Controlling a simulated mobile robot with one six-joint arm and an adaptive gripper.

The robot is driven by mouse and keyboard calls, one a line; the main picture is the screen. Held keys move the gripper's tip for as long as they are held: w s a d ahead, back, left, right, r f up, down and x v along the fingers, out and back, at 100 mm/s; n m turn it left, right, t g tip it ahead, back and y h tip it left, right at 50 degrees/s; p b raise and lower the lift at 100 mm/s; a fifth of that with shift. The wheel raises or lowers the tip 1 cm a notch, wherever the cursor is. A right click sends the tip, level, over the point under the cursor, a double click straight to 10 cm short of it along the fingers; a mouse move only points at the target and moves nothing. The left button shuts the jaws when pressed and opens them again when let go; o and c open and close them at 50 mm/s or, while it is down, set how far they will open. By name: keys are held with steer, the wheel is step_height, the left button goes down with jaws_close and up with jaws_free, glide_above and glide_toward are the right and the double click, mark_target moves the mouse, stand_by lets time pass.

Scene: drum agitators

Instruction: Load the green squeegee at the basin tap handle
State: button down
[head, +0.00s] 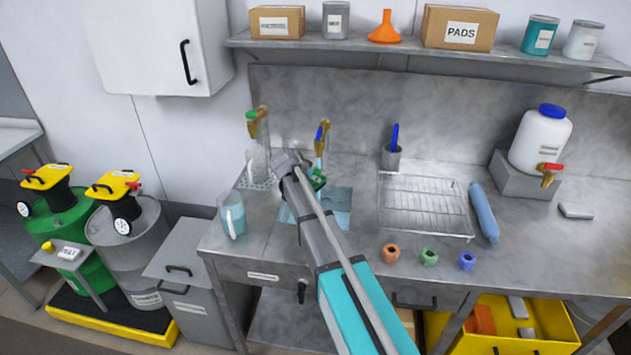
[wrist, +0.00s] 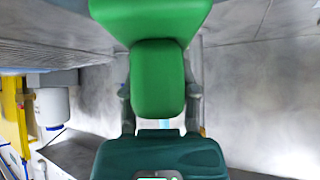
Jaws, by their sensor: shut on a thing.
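The green squeegee (wrist: 157,80) fills the middle of the wrist view, with a bright green upper part and a darker green block below. My gripper (wrist: 158,105) is shut on it, with a grey finger on each side. In the head view only a small green part (head: 318,181) shows beside my gripper (head: 308,177), over the basin (head: 340,208). A brass tap with a blue handle (head: 319,134) stands just behind the gripper, with a pale blue stream below it. My arm covers part of the basin. Contact between squeegee and tap cannot be told.
A second tap with a green handle (head: 252,115) stands left, above a clear jug (head: 258,165). A blue-filled jug (head: 232,215) is at the counter's left edge.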

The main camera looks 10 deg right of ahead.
steer(key=shift+s, duration=0.2)
steer(key=s, duration=0.7)
steer(key=shift+s, duration=0.35)
stand_by(0.4)
steer(key=shift+d, duration=0.1)
steer(key=shift+r, duration=0.1)
stand_by(1.4)
steer(key=s+r+p, duration=0.4)
steer(key=s, duration=0.1)
stand_by(0.7)
steer(key=shift+d+f, duration=0.1)
stand_by(0.4)
